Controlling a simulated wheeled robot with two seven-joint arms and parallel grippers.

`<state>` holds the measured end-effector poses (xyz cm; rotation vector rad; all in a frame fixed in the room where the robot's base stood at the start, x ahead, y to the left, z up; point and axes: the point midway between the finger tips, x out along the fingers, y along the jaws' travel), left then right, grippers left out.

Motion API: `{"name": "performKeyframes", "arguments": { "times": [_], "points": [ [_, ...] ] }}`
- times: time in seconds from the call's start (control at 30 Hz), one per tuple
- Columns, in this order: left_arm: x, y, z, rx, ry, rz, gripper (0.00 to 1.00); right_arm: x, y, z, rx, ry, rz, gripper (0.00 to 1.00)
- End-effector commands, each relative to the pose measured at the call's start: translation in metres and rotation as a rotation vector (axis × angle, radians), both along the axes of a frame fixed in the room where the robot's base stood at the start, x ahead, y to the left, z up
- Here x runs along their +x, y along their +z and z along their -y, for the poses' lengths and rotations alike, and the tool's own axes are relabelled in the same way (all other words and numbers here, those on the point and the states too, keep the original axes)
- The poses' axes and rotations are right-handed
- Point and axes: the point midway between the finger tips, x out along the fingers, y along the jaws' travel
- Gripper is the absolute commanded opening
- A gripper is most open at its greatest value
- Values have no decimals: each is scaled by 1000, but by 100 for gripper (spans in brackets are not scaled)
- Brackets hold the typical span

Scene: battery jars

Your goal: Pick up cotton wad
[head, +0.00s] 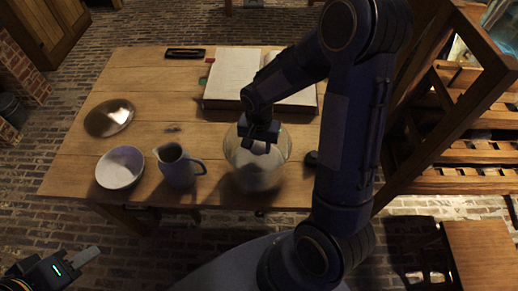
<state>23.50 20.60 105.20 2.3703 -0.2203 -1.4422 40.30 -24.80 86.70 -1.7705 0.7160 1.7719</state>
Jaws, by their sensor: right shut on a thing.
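A clear glass jar (235,160) stands on the table near its front edge, with pale grey-white material inside. My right gripper (259,146) reaches down at the jar's mouth and is shut on a small pale thing. That thing looks like a cotton wad, mostly hidden by the fingers. The arm hides part of the scene right of the jar. My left gripper (85,258) is at the lower left, away from the table. Its jaws are too unclear to tell if they are open.
A round plate (108,118), a large open book (232,78) and a dark tray (185,53) lie on the wooden table (150,75). A wooden rack (450,130) stands to the right.

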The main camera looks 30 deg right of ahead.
Motion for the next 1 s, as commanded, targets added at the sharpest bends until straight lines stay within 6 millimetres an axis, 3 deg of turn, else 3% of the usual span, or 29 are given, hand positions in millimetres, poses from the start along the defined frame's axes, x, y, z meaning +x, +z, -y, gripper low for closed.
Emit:
{"name": "performKeyframes", "arguments": {
  "times": [0.3, 0.63, 1.0],
  "points": [
    [0, -10, 0, 0, 0, 0, 36, 34, 64, -51, 0, 7, 4, 18],
    [0, -19, 0, 0, 0, 0, 36, 68, 92, -103, 1, 2, 2, 18],
    [0, -20, 0, 0, 0, 0, 36, 78, 101, -117, 0, 0, 0, 18]
  ]
}}
